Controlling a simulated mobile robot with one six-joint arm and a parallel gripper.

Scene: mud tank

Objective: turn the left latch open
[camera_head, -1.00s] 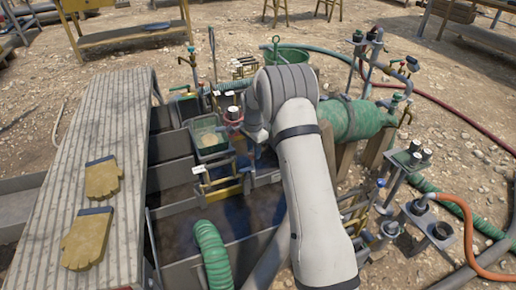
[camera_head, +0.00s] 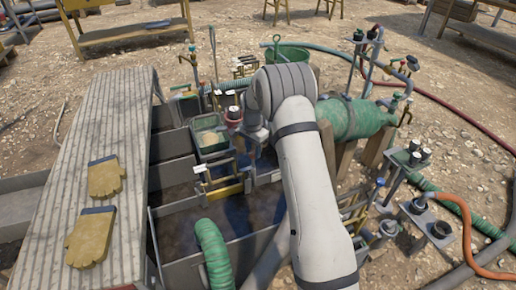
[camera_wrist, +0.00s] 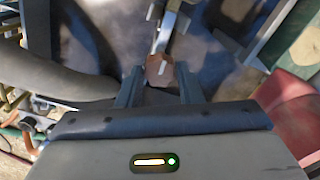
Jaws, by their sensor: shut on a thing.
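In the wrist view my gripper (camera_wrist: 160,88) has its two fingers at either side of a brown, many-sided knob (camera_wrist: 159,69). The knob sits at the end of a pale metal bar (camera_wrist: 165,32) that runs up the picture. I take this to be the latch handle; which side's latch it is cannot be told from this close view. The fingers are shut on the knob. In the head view my arm hides the fingers and the knob.
A grey tank with muddy water lies below, with a yellow frame (camera_head: 222,190) across it. A green tray (camera_head: 209,138) and a green ribbed hose (camera_head: 213,252) are close by. Two gloves (camera_head: 105,178) lie on the ribbed board (camera_head: 105,130).

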